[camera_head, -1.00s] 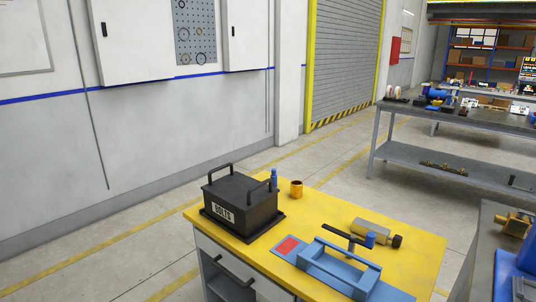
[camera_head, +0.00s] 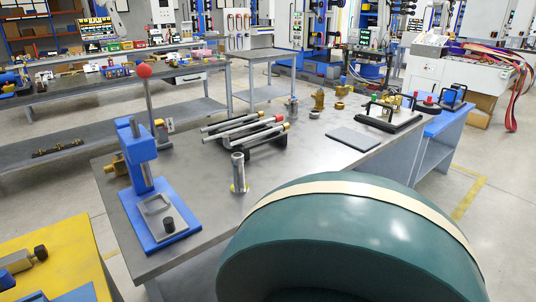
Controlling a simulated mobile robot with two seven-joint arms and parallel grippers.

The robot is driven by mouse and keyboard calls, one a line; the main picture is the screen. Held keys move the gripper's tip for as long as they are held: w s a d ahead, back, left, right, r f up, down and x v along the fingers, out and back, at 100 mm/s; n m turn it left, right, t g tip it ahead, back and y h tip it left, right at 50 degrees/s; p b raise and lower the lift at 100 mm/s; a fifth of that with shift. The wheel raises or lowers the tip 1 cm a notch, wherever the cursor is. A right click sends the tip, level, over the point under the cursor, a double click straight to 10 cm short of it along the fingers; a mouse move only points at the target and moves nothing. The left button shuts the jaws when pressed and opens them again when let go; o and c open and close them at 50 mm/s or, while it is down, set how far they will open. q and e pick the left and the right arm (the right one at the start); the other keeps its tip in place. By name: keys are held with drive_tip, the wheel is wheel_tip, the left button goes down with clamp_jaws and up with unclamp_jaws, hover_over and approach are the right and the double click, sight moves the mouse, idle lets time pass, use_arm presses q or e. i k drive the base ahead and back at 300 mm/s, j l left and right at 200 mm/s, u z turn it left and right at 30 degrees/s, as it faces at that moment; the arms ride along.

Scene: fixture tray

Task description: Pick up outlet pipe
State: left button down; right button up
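Several silver pipes lie side by side on a black rack (camera_head: 266,141) in the middle of the grey workbench (camera_head: 200,188). One pipe (camera_head: 229,122) has a red end. Another pipe (camera_head: 258,136) has a brass-coloured end. A short upright metal cylinder (camera_head: 238,172) stands in front of the rack on a yellowish base. I cannot tell which piece is the outlet pipe. Neither of my grippers shows in the head view.
A blue press-like fixture (camera_head: 139,165) and a red-knobbed lever (camera_head: 148,100) stand at the bench's left. A dark flat plate (camera_head: 353,139), brass fittings (camera_head: 319,99) and a black-based assembly (camera_head: 388,120) are at right. A large green rounded form blocks the lower right.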

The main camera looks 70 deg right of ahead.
sight(240, 186)
drive_tip(key=l+z, duration=0.1)
drive_tip(key=z, duration=1.9)
drive_tip(key=l+u, duration=0.15)
drive_tip(key=u, duration=0.15)
drive_tip(key=l+u, duration=0.7)
drive_tip(key=l, duration=0.5)
drive_tip(key=k+l, duration=0.1)
drive_tip(key=l, duration=0.25)
drive_tip(key=l+u, duration=0.1)
drive_tip(key=l, duration=0.3)
drive_tip(key=k+l, duration=0.15)
drive_tip(key=l, duration=0.2)
